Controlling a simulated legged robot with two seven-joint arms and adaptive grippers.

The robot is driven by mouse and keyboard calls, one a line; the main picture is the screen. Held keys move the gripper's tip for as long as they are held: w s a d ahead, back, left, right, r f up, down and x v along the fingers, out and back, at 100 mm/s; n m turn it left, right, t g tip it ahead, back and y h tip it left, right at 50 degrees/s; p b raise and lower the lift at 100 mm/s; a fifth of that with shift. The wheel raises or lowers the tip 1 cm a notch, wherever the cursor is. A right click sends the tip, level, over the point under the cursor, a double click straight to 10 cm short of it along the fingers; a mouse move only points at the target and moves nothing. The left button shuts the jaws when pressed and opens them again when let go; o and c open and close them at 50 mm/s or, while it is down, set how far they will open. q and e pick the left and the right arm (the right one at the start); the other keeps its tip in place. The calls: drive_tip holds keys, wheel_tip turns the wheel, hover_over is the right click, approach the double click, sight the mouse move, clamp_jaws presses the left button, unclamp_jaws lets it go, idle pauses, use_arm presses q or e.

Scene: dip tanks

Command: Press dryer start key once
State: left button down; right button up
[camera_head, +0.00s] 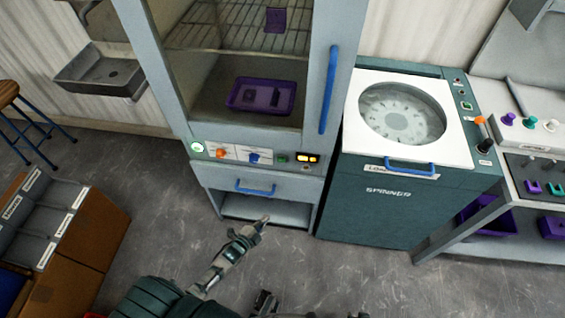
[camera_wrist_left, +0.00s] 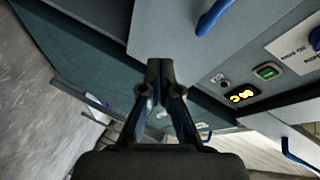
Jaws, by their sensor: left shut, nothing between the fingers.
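The dryer is a tall grey cabinet (camera_head: 323,100) with a front control strip. A small green key (camera_head: 282,158) sits on this strip, left of a lit yellow display (camera_head: 307,158). In the left wrist view the green key (camera_wrist_left: 267,72) and the yellow display (camera_wrist_left: 241,95) are right of the fingers. My left gripper (camera_head: 263,222) is shut and empty, in front of and below the strip, apart from the key. Its closed fingertips (camera_wrist_left: 160,67) show in the wrist view. A dark part at the bottom edge may be my right gripper (camera_head: 265,302); its jaws cannot be made out.
The strip also bears an orange knob (camera_head: 221,153) and a blue knob (camera_head: 253,158). A blue drawer handle (camera_head: 256,188) is below. The teal spinner (camera_head: 385,205) stands right; brown boxes (camera_head: 88,240) stand left. A purple tray (camera_head: 240,94) is inside the dryer.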

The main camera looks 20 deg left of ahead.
sight(281, 159)
use_arm(q)
drive_tip(key=w+d+r+m+t+h+b, duration=0.1)
drive_tip(key=w+r+m+t+h+b, duration=0.1)
drive_tip(key=r+m, duration=0.3)
drive_tip(key=w+d+r+m+t+h+b, duration=0.1)
drive_tip(key=r+m+h, duration=0.4)
drive_tip(key=r, duration=0.9)
drive_tip(key=w+m+t+b, duration=0.1)
drive_tip(key=w+t, duration=0.1)
drive_tip(key=shift+d+m+t+b, duration=0.3)
drive_tip(key=shift+d+b, duration=0.05)
drive_tip(key=shift+d, duration=0.05)
use_arm(e)
wheel_tip(281, 159, up, 14)
drive_tip(key=w+t, duration=0.1)
drive_tip(key=shift+w+a+t, duration=0.15)
drive_tip(key=shift+w+t, duration=0.25)
drive_tip(key=shift+f, duration=0.15)
